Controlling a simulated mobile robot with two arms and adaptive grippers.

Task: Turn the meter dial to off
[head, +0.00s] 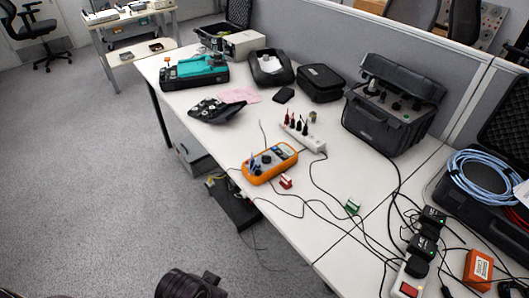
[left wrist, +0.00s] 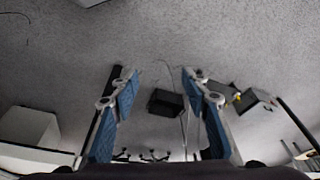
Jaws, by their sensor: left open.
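The meter (head: 269,163) is an orange handheld unit lying on the white table near its front edge, in the middle of the head view. Its dark dial (head: 266,160) is on its upper face, but the setting is too small to read. Thin dark leads run from around it across the table. My left gripper (left wrist: 158,88) shows in the left wrist view with its two blue-padded fingers spread apart and nothing between them. It faces the grey floor and the space under the table, away from the meter. My right gripper is in neither view.
A white power strip (head: 305,137) with plugs lies behind the meter. A red block (head: 286,182) and a green block (head: 352,206) lie to its right. A black bag (head: 392,108) stands at the back. Loose cables cross the right side. Open floor (head: 90,190) lies left of the table.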

